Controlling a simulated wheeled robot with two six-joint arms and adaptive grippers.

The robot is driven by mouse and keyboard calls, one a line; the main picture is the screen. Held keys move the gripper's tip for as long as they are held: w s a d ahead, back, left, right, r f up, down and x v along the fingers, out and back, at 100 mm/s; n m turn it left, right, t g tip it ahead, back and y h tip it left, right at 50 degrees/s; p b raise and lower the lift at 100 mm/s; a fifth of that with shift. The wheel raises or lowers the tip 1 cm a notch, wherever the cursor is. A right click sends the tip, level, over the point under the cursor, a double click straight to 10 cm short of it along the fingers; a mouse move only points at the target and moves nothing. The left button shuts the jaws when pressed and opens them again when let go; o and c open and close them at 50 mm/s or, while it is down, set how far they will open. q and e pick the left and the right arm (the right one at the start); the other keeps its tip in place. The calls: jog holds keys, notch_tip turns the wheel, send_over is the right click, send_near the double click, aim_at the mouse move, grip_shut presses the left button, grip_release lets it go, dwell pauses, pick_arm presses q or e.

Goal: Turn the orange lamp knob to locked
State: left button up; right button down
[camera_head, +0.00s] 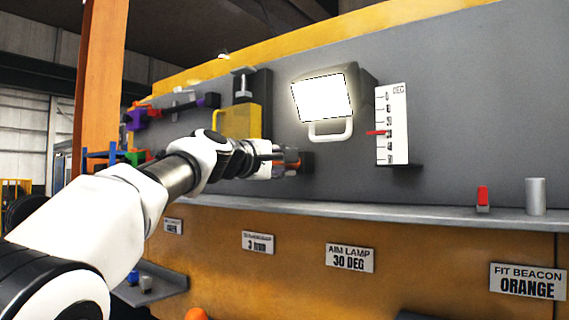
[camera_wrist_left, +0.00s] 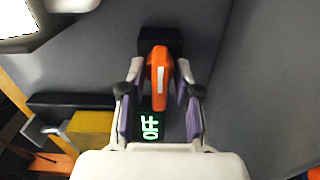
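The orange knob (camera_wrist_left: 160,80) sits on a dark block on the grey wall, with a white line along its face. My right gripper is not in view.
A scale plate (camera_head: 394,125) with a red pointer is right of the lamp. A yellow block (camera_head: 238,121) and coloured clamps are left of the gripper. A grey ledge (camera_head: 400,208) runs below, holding a red piece (camera_head: 483,196) and a grey cylinder (camera_head: 535,196).

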pick_arm(q)
jog(key=shift+s, duration=0.1)
jog(key=v, duration=1.1)
jog(key=shift+s+a, duration=0.2)
jog(key=shift+s, duration=0.15)
jog(key=shift+f, duration=0.1)
